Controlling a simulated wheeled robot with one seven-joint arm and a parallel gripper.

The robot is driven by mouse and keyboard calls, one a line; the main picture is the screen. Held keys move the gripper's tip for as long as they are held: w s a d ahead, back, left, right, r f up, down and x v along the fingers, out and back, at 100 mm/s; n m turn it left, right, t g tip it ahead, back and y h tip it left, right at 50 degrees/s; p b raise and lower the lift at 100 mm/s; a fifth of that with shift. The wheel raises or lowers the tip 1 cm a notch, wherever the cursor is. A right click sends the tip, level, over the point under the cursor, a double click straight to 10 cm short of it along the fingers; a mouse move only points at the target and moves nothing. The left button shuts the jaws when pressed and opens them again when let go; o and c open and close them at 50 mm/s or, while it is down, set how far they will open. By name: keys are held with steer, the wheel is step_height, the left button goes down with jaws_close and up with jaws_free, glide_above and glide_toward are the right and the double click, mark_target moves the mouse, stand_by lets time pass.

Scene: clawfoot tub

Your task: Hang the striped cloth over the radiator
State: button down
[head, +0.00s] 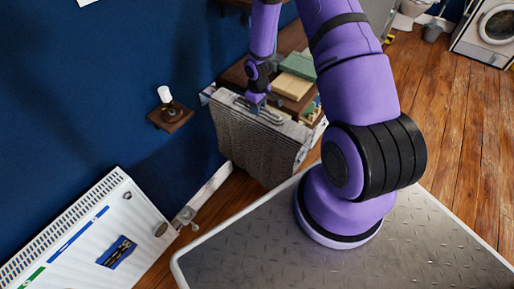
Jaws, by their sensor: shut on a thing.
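My gripper (257,103) points down with its tips at the top of a grey, finely ribbed block (250,143) with curved tube-like loops on top. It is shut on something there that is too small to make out. I cannot tell whether the block itself is held. No striped cloth shows clearly as such. A white panel radiator (95,235) with a slotted top grille stands against the blue wall at lower left. It has blue and green stripes and a dark-blue patch on its front. My arm hides part of the area behind the block.
A brown wooden surface (236,76) behind the block carries green and tan boxes (298,66). A small wooden wall shelf (170,119) holds a white-topped item. A valve (186,214) sits beside the radiator. A washing machine (492,30) is far right.

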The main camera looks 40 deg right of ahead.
steer(key=shift+r, duration=0.4)
stand_by(0.6)
steer(key=shift+r, duration=3.5)
